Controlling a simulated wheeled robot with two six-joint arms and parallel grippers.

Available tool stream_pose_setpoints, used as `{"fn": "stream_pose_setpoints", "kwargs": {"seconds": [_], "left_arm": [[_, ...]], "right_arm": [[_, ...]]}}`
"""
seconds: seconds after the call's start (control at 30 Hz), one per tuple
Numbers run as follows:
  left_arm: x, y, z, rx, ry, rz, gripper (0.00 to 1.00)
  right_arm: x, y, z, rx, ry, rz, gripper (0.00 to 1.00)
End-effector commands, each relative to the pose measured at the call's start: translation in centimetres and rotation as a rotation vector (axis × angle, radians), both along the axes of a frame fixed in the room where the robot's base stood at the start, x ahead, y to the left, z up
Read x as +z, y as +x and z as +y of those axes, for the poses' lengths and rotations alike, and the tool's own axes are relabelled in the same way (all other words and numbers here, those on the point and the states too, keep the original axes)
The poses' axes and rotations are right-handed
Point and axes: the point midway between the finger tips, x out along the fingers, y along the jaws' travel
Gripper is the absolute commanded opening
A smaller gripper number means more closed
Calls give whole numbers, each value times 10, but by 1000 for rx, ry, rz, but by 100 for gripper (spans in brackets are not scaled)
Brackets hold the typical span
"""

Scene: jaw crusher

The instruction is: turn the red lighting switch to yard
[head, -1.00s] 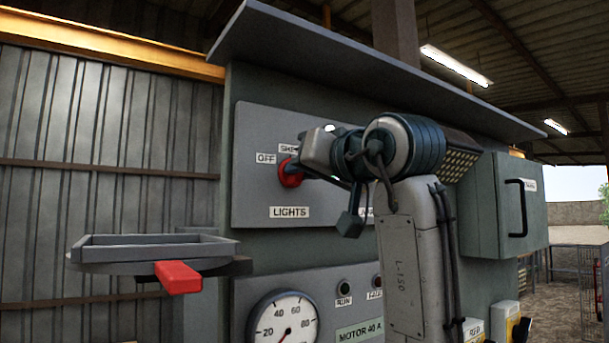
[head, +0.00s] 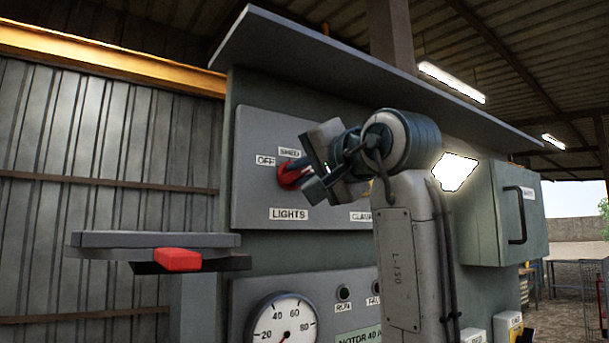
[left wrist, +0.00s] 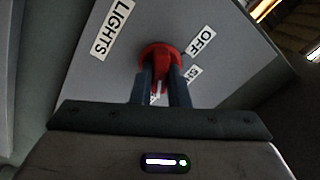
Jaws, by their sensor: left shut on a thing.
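The red lighting switch (head: 290,174) is on the grey panel above the LIGHTS label (head: 289,214). An OFF label (head: 265,160) is to its upper left and a SHED label (head: 289,153) is above it. No yard label can be read; the gripper covers the area right of the switch. My left gripper (head: 305,182) is at the switch, its jaws rolled at a slant. In the left wrist view its two fingers (left wrist: 164,85) are shut on the red switch (left wrist: 160,55). Which label the switch points to cannot be told. My right gripper is not in view.
A grey tray (head: 150,240) with a red block (head: 178,260) at its front sticks out at the left. Below are a round gauge (head: 283,325) and small buttons. A grey box with a handle (head: 517,214) is at the right. A lamp (head: 455,171) glows white.

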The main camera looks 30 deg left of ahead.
Motion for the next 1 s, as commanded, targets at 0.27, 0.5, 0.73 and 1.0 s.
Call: {"fn": "stream_pose_setpoints", "kwargs": {"seconds": [0.27,0.5,0.73,1.0], "left_arm": [[2,0,0,1,18,28,0],[3,0,0,1,19,29,0],[2,0,0,0,17,29,36],[0,0,-1,0,15,30,36]], "right_arm": [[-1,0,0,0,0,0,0],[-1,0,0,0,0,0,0],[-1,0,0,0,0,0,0],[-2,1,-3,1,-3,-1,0]]}}
